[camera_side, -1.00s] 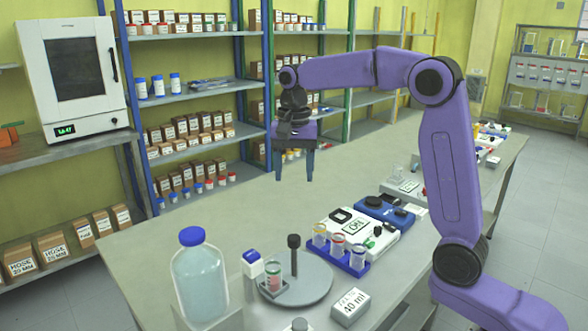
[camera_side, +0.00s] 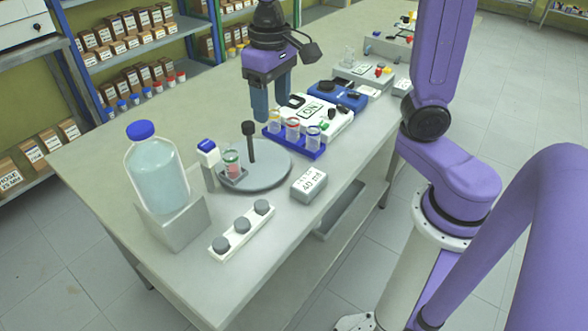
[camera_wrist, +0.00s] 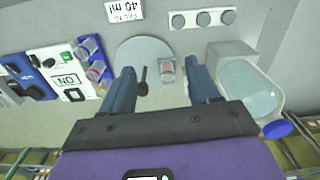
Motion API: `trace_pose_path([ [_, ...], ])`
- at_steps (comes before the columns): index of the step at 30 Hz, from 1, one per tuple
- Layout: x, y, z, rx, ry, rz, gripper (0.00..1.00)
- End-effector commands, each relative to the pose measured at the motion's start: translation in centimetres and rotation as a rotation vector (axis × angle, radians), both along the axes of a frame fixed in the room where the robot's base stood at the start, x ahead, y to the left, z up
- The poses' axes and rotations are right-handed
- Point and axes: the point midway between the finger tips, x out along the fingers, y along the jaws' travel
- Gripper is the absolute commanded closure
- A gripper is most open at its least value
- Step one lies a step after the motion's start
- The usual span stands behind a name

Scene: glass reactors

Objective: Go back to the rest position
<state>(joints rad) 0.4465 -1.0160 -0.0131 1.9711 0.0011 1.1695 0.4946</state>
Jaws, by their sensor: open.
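My gripper (camera_side: 273,101) is open and empty, pointing down above the bench behind the round grey plate. In the wrist view its two blue fingers (camera_wrist: 163,88) stand apart, with the black post and a small red-filled vial (camera_wrist: 167,70) showing in the gap beyond them. The bench (camera_side: 110,178) lies below. The round grey plate (camera_side: 270,172) carries the upright black post (camera_side: 251,142). The vial also shows in the side view (camera_side: 232,163), at the left edge of the plate.
A blue-capped bottle (camera_side: 158,175) sits in a grey holder at left. A blue rack (camera_side: 297,146) of vials, a white device (camera_side: 325,118) and a blue device (camera_side: 341,95) stand right of the gripper. A "40 ml" block (camera_side: 309,186) and a strip with grey knobs (camera_side: 241,230) lie in front.

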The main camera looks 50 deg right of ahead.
Motion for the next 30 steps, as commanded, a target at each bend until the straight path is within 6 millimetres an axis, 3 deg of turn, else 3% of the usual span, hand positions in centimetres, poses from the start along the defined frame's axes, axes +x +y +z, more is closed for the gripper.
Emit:
trace_pose_path([
  [8,-7.7,-0.4,-2.3,0.001,-0.006,0.388,0.39],
  [18,-16.4,-2.8,-5.2,0.004,-0.016,0.841,0.39],
  [24,-19.1,-4.0,-6.3,0.005,-0.018,0.993,0.39],
  [30,-19.7,-4.3,-6.5,0.005,-0.02,1.028,0.39],
])
